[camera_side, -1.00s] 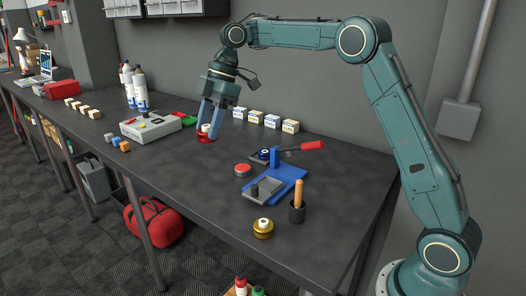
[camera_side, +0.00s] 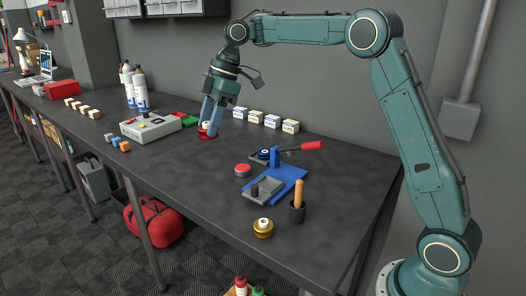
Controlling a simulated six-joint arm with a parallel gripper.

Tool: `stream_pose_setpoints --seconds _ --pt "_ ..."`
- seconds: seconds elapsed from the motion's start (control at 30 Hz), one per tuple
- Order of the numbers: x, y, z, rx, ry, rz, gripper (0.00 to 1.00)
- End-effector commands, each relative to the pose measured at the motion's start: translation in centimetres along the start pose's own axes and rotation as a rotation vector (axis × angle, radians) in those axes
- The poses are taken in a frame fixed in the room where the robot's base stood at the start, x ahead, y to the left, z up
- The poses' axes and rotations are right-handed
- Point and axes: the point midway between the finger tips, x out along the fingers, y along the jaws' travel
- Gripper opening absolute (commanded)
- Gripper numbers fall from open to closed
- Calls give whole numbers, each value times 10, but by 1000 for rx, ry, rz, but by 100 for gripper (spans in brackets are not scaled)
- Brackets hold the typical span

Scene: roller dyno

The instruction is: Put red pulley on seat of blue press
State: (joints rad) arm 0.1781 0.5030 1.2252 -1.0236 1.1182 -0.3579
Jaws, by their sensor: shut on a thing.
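My gripper (camera_side: 208,126) points down over the middle of the bench. It is shut on the red pulley (camera_side: 207,135), a red disc with a pale hub, partly hidden by the fingers. Whether the pulley touches the bench top or hangs just above it, I cannot tell. The blue press (camera_side: 288,177) stands to the right of my gripper, with a red-ended lever (camera_side: 311,146) at its back. Its grey seat plate (camera_side: 259,194) lies at the front left with a dark post on it.
A red-topped round piece (camera_side: 243,170) lies between my gripper and the press. A gold pulley (camera_side: 263,228) and a dark cup (camera_side: 297,212) with a wooden handle stand in front of the press. A control box (camera_side: 150,127) is at left; small boxes (camera_side: 272,121) line the wall.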

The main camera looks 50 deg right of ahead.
Motion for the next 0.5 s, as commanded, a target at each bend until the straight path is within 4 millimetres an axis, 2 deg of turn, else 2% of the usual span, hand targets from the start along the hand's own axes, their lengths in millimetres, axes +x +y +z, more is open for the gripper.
stream_pose_setpoints --seconds 0.27,0.5 --pt "-14 1 7 249 0 105 18" --pt "-29 2 25 519 0 217 18"
